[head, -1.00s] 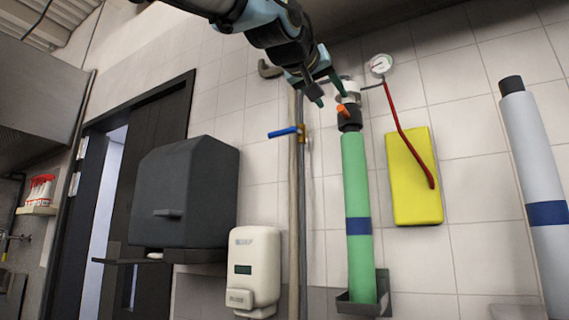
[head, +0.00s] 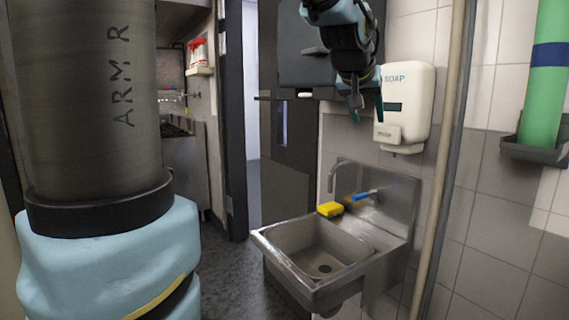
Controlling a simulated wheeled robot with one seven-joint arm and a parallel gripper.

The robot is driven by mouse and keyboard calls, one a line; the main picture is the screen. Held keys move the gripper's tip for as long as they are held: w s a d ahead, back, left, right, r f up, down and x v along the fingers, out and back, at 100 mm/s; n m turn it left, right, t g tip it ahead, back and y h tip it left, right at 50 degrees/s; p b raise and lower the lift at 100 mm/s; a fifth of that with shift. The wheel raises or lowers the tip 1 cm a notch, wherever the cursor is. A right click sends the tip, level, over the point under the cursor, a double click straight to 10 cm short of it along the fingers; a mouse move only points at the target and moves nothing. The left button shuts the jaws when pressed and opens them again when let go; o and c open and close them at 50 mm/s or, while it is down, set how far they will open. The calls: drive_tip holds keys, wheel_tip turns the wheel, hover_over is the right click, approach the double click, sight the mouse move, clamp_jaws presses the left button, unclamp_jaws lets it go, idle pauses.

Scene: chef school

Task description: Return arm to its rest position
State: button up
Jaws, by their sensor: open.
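My gripper (head: 366,106) hangs at the top of the head view with its dark green fingers pointing down. It is open and nothing shows between the fingers. It appears in front of the wall, just left of the white soap dispenser (head: 405,103) and above the steel sink (head: 305,258). Whether it touches the dispenser cannot be told. A large grey and light blue part of my own arm fills the left of the view.
A yellow sponge (head: 330,209) lies on the sink's back rim by the tap (head: 337,172). A dark dispenser (head: 305,50) hangs on the wall. A green cylinder (head: 545,85) stands in a wall bracket (head: 535,150) at right. Floor (head: 235,270) shows left of the sink.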

drive_tip(key=s+a+f+n+g+y, duration=0.2)
drive_tip(key=a+f+g+y, duration=0.1)
drive_tip(key=a+f, duration=1.15)
drive_tip(key=s+a+f+g+y, duration=0.1)
drive_tip(key=s+a+f+g, duration=0.1)
drive_tip(key=s+a+f, duration=0.3)
drive_tip(key=s+a+f+n+g+y, duration=0.1)
drive_tip(key=s+a+f, duration=0.4)
drive_tip(key=f, duration=0.5)
drive_tip(key=shift+s+a+f+n+g, duration=0.15)
drive_tip(key=shift+s+a+n+g, duration=0.15)
drive_tip(key=shift+s+g, duration=0.35)
drive_tip(key=shift+c, duration=0.3)
